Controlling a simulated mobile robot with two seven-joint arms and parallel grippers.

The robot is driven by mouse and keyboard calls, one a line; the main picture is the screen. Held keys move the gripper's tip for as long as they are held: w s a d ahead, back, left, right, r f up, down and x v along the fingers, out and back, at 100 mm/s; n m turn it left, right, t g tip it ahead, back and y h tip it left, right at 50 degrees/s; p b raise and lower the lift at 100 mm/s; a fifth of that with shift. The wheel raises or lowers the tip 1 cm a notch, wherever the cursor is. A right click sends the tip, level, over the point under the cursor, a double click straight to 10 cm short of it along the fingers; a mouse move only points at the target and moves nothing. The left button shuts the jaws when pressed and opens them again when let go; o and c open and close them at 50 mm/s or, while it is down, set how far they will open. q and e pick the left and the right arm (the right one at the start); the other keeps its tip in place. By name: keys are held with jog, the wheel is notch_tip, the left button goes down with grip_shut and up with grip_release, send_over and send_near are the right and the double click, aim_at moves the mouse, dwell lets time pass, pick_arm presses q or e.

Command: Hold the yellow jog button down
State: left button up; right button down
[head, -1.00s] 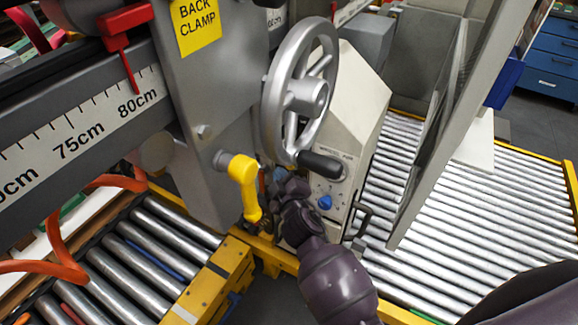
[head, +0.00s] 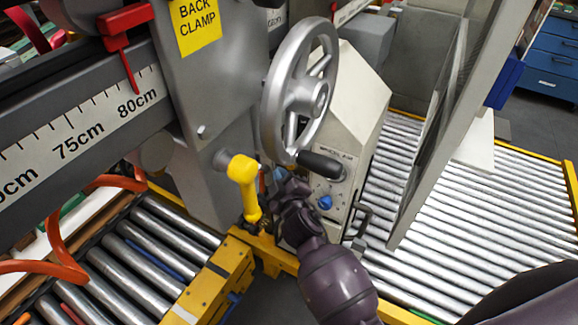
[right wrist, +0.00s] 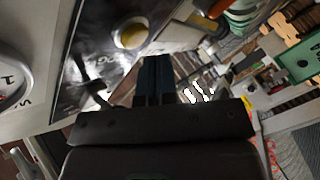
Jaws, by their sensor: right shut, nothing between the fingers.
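The yellow jog button (right wrist: 130,37) is a round yellow cap on a dark glossy panel in the right wrist view. My right gripper (right wrist: 157,60) is shut and empty. Its dark fingertips lie just below and right of the button in that view; I cannot tell whether they touch it. In the head view my right gripper (head: 279,178) is at the left edge of the cream control housing (head: 350,115), below the handwheel. I cannot make out the button in the head view. My left gripper is not in view.
A grey handwheel (head: 297,92) with a black crank handle (head: 322,165) stands just above the gripper. A yellow lever (head: 245,187) is close on its left. A blue knob (head: 325,202) is on the housing. Roller conveyors (head: 155,250) run on both sides.

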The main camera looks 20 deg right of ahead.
jog(key=shift+w, duration=0.1)
jog(key=shift+w+d, duration=0.2)
jog(key=shift+d, duration=0.1)
jog(key=shift+w+d, duration=0.35)
jog(key=shift+d, duration=0.05)
dwell(3.1)
dwell(1.0)
jog(key=shift+s+a, duration=0.65)
jog(key=shift+a, duration=0.05)
